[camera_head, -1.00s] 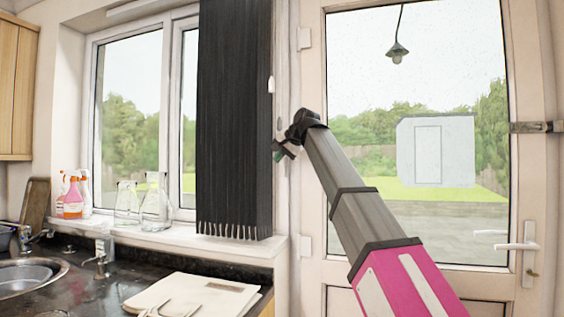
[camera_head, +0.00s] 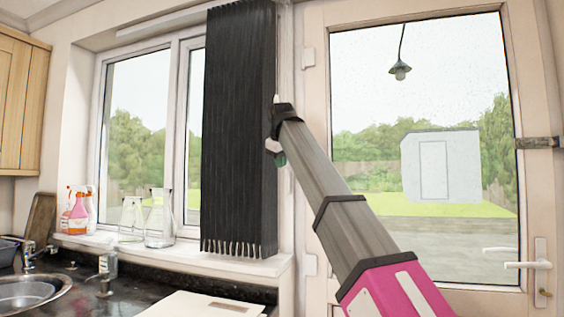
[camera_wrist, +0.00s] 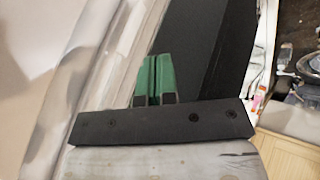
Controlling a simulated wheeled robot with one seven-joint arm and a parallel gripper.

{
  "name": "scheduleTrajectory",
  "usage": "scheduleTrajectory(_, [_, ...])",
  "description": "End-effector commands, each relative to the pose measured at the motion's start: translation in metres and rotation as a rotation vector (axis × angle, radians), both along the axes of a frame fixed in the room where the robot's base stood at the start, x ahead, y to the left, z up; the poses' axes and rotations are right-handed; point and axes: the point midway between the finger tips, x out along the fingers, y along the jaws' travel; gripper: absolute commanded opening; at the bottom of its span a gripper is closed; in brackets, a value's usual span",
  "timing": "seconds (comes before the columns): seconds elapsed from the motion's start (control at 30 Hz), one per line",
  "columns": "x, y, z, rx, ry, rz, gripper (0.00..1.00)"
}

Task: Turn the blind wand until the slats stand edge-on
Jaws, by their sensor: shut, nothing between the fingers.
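The dark vertical blind (camera_head: 238,130) hangs bunched at the right side of the window, with narrow fringed ends near the sill. A small white piece (camera_head: 276,98), perhaps part of the wand, shows at the blind's right edge just above my wrist; I cannot make out the rest of the wand. My gripper (camera_head: 280,159) is at the blind's right edge, and its green fingers also show in the wrist view (camera_wrist: 154,76). They are together and hold nothing. Dark blind material (camera_wrist: 190,50) lies just right of them there. Whether they touch it cannot be told.
A glazed white door (camera_head: 308,200) stands to the right, with a lever handle (camera_head: 525,265). Glass bottles (camera_head: 160,225) and spray bottles (camera_head: 78,215) stand on the sill (camera_head: 200,258). A sink (camera_head: 25,292) and a pale board (camera_head: 205,305) are below.

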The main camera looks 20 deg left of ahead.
Motion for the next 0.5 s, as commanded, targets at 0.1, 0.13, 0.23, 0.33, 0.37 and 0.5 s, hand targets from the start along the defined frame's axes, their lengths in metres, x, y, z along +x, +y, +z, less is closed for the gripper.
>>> scheduleTrajectory(0.1, [0.013, 0.004, -0.020, 0.000, 0.002, -0.001, 0.00])
scheduleTrajectory(0.13, [0.017, 0.005, -0.024, 0.000, 0.002, -0.001, 0.00])
scheduleTrajectory(0.23, [0.028, 0.008, -0.039, 0.000, 0.002, -0.001, 0.00])
scheduleTrajectory(0.33, [0.039, 0.012, -0.054, 0.001, 0.001, 0.000, 0.00])
scheduleTrajectory(0.37, [0.041, 0.012, -0.058, 0.001, 0.001, 0.000, 0.00])
scheduleTrajectory(0.5, [0.062, 0.004, -0.055, 0.002, 0.000, -0.002, 0.00])
